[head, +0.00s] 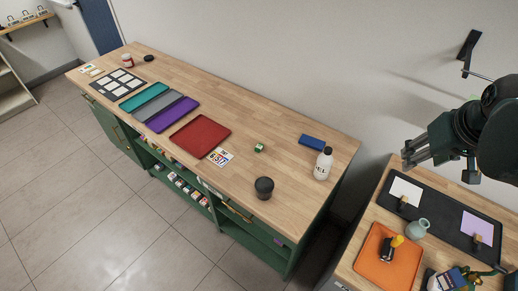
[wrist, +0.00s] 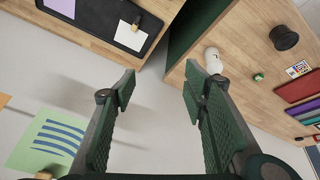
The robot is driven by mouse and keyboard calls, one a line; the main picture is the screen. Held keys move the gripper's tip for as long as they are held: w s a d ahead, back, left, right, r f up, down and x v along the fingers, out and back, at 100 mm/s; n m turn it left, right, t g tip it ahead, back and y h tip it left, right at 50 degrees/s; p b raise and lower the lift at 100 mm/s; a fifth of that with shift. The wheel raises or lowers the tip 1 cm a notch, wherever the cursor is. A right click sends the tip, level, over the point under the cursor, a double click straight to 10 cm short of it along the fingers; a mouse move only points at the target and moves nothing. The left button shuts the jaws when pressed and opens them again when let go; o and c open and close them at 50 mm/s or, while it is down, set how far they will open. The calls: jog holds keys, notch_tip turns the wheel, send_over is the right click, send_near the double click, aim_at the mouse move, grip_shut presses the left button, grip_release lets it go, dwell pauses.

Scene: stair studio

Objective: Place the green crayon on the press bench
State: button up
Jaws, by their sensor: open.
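No green crayon can be made out for sure in either view. A small green-and-white block (head: 259,148) lies on the long wooden bench (head: 285,190); it also shows in the wrist view (wrist: 258,77), too small to identify. A second wooden bench (head: 345,272) stands at the right, with a black mat (head: 437,212) bearing a white card and a purple card. Which bench is the press bench is not marked. My gripper (head: 408,158) is open and empty, in the air above the right bench's back side; its spread fingers show in the wrist view (wrist: 160,92).
An orange tray (head: 366,262) with a black-and-yellow tool and a glass jar (head: 417,228) are on the right bench. The long bench holds a white bottle (head: 323,165), black cup (head: 264,187), blue block (head: 312,142) and red tray (head: 200,135). A gap separates the benches.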

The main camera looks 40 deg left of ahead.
jog(key=w+a+f+n+g, duration=0.1)
jog(key=w+a+n, duration=0.1)
jog(key=w+a, duration=0.35)
jog(key=w+a+f+n+g, duration=0.1)
jog(key=w+a+f+n, duration=0.1)
jog(key=a, duration=0.6)
jog(key=n+g+h, duration=0.1)
jog(key=n+g, duration=0.2)
jog(key=n, duration=0.6)
send_near(258, 146)
jog(key=shift+d+b, duration=0.2)
jog(key=shift+b, duration=0.15)
jog(key=shift+s+a+f, duration=0.25)
jog(key=shift+a+f, duration=0.1)
jog(key=shift+f, duration=1.3)
jog(key=shift+f, duration=0.15)
